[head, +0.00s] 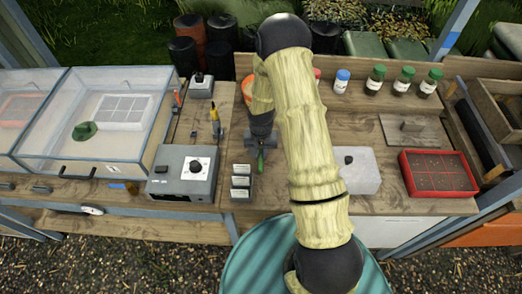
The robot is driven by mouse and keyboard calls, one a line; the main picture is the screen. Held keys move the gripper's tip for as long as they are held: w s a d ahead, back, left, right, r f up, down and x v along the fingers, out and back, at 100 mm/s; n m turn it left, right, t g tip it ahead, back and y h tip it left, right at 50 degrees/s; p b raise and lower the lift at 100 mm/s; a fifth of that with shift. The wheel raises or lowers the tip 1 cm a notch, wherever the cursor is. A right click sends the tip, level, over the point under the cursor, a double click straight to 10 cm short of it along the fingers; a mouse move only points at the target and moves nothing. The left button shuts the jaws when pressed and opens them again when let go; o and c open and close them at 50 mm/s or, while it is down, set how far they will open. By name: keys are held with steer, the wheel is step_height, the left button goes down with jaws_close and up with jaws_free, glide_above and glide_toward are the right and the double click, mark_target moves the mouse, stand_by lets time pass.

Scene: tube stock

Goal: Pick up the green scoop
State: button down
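A slim green piece (261,161), which looks like the handle of the green scoop, shows directly below my gripper (262,143) at the middle of the bench. My gripper points down over it, and the green piece lines up with the space between the dark fingers. The rest of this item is hidden by the gripper and arm. I cannot tell whether the fingers touch it or are closed on it. Another dark green object (85,130) lies inside the clear-walled bin at the left; its exact kind is unclear.
Small pale boxes (241,182) stand just in front of the gripper, and a grey control box (185,172) stands to the left. An orange pot (247,90) is partly behind my arm. Lidded jars (403,80), a grey block (358,168) and a red tray (409,178) are to the right.

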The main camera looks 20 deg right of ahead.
mark_target(261, 154)
steer(key=shift+r, duration=0.1)
step_height(261, 154, up, 10)
steer(key=b, duration=0.2)
stand_by(0.6)
steer(key=shift+a, duration=0.1)
stand_by(0.6)
